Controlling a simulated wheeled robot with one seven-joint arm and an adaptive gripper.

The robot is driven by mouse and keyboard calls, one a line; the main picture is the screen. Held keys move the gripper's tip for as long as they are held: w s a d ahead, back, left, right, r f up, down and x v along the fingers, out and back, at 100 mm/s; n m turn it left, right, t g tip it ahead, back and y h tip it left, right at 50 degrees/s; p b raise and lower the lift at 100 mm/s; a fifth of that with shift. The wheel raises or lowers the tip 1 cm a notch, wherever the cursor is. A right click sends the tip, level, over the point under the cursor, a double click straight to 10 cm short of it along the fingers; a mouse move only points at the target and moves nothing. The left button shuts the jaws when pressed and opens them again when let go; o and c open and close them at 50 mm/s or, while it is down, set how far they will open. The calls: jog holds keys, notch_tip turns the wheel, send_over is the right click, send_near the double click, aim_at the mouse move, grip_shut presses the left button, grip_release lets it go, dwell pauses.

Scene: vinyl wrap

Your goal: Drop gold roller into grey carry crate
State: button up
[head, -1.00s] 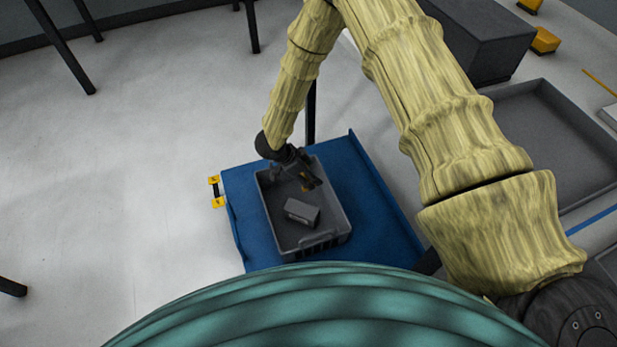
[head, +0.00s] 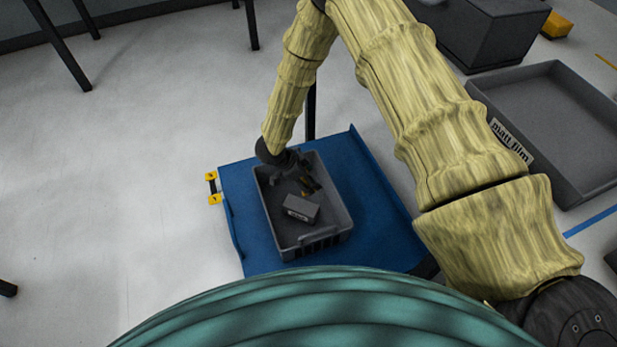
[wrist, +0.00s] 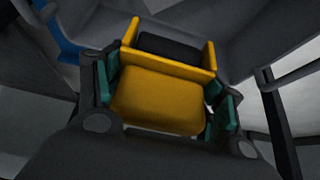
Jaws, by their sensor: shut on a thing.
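The gold roller (wrist: 158,98) sits between the green pads of my gripper (wrist: 165,95) in the wrist view, with a black part between its gold plates. In the head view, my gripper (head: 303,182) points down inside the grey carry crate (head: 336,192), at its far end. I cannot tell whether the roller touches the crate floor. The gripper is shut on it.
A grey labelled box (head: 301,208) lies in the crate, close to the roller. The crate stands on a blue platform (head: 372,205) with a yellow-and-black piece (head: 213,188) at its left edge. A large grey tray (head: 560,110) labelled "matt film" is at the right.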

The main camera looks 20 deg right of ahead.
jog(key=o, duration=1.5)
jog(key=v, duration=1.2)
